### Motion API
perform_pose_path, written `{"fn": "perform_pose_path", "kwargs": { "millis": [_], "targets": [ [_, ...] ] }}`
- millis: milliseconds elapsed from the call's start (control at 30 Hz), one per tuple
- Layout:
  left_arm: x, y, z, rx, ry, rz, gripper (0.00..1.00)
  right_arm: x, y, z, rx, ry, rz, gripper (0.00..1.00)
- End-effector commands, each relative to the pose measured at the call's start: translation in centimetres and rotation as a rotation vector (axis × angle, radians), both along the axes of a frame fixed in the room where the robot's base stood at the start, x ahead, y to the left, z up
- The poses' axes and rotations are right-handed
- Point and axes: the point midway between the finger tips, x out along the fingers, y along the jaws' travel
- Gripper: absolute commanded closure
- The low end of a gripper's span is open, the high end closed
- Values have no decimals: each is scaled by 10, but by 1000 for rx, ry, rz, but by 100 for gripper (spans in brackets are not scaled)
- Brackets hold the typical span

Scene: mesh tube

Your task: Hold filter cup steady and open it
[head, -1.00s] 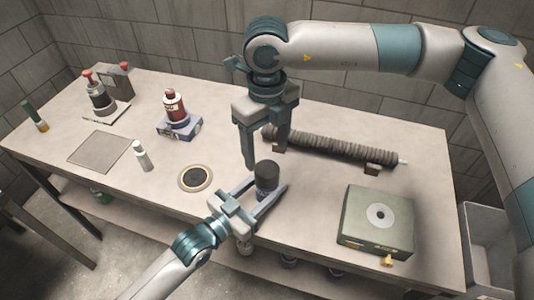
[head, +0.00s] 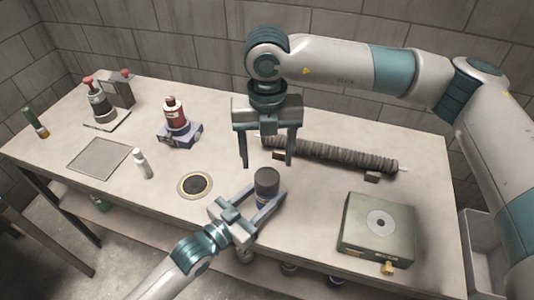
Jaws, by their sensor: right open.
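The fingers partly hide that lower body. My right gripper (head: 267,164) points down above and slightly behind the lid. It is open and empty, its fingers spread left and right, apart from the lid.
A ribbed mesh tube (head: 335,152) lies on supports behind the cup. A green box (head: 377,230) stands at right, a round dark-centred disc (head: 195,184) and white bottle (head: 142,162) at left. A red bottle (head: 174,112) stands farther back.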

Motion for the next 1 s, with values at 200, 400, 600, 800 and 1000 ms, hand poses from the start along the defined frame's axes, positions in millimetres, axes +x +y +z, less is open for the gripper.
{"fn": "perform_pose_path", "kwargs": {
  "millis": [200, 400, 600, 800, 1000],
  "targets": [
    [0, 0, 0, 0, 0, 0, 100, 0, 0, -6, 0, 1, 1, 36],
    [0, 0, 0, 0, 0, 0, 100, 0, -1, -25, -1, 2, 1, 36],
    [0, 0, 0, 0, 0, 0, 100, 0, -1, -51, -1, 2, 0, 36],
    [0, 0, 0, 0, 0, 0, 100, 0, 0, -72, -1, 1, 0, 36],
    [0, 0, 0, 0, 0, 0, 100, 0, 0, -80, 0, 0, 1, 36]
  ]
}}
